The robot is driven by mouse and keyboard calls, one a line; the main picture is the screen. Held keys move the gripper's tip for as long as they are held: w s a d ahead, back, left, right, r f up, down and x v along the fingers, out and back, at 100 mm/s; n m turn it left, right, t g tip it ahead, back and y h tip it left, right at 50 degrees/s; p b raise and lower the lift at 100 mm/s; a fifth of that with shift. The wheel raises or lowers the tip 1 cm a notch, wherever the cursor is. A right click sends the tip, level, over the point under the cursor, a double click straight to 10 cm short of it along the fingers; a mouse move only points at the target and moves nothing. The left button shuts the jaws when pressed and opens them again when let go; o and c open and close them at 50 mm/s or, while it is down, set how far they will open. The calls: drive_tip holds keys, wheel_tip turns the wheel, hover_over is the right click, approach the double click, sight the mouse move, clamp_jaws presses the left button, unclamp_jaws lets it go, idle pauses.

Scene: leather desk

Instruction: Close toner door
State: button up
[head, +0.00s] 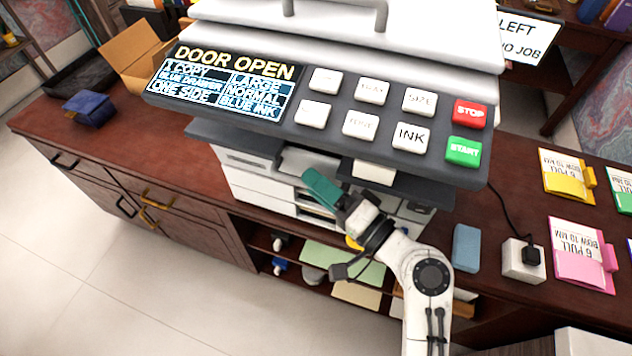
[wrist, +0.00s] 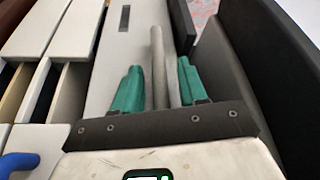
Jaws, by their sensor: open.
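The copier (head: 255,172) stands on the desk, and its display (head: 228,80) reads "DOOR OPEN". My gripper (head: 320,188) is at the copier's front, below the control panel, with teal fingers. In the wrist view my gripper (wrist: 160,88) is open, one finger on each side of a narrow grey strip (wrist: 157,60). The strip may be the edge of the toner door; I cannot tell for sure, nor whether the fingers touch it. In the head view the control panel and my arm hide much of the copier's front.
Dark panels (wrist: 268,60) lie close on the right in the wrist view, with white drawer fronts (wrist: 70,35) on the left. A blue block (head: 466,248) and a white socket box (head: 523,262) sit on the desk to the right. Open shelves lie below.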

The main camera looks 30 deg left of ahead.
drive_tip(key=s+d+f+b, duration=0.1)
drive_tip(key=d+b, duration=0.1)
drive_tip(key=d, duration=0.7)
drive_tip(key=shift+s+d, duration=0.2)
drive_tip(key=shift+d, duration=0.2)
